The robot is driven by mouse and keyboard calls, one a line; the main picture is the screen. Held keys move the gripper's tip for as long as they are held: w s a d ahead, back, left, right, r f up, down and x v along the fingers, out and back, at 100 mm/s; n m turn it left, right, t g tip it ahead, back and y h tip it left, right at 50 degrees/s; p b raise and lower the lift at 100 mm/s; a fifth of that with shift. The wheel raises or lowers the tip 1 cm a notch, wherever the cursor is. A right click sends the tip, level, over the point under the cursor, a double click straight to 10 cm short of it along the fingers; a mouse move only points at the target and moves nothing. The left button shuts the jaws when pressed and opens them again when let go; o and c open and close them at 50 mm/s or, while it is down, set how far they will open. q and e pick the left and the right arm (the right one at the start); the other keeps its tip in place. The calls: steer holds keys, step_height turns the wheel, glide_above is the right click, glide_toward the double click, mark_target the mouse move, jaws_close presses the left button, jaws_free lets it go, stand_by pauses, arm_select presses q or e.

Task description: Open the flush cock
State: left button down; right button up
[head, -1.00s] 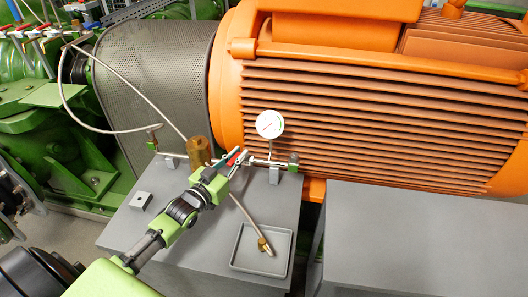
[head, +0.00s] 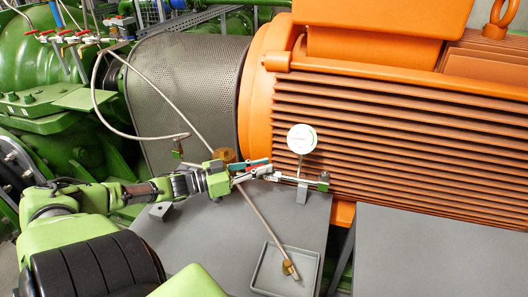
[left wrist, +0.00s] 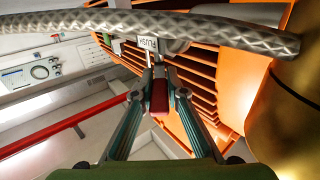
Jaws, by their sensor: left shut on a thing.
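My left gripper (head: 266,169) reaches in from the left, low over the grey stand, beside the pipe under the round white gauge (head: 301,139). Its jaws are shut on a red lever handle (left wrist: 160,96), which I take to be the flush cock's. In the left wrist view the handle lies between the fingers, with a white tag reading FLUSH (left wrist: 148,45) just beyond it. In the head view a red strip shows at the fingers. The cock's body is mostly hidden, and I cannot tell its open or closed position. My right gripper is not in view.
A braided hose (left wrist: 190,27) crosses close above the fingertips. A brass part (left wrist: 290,115) stands close on the right in the wrist view. A grey tray (head: 262,284) holds a hose's brass end (head: 287,267). The ribbed orange motor (head: 390,130) stands behind; the grey block at right is clear.

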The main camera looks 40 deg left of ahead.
arm_select(q)
steer(key=shift+f, duration=0.1)
stand_by(0.3)
steer(key=c, duration=2)
jaws_free()
steer(key=shift+s, duration=0.1)
steer(key=shift+v, duration=5.95)
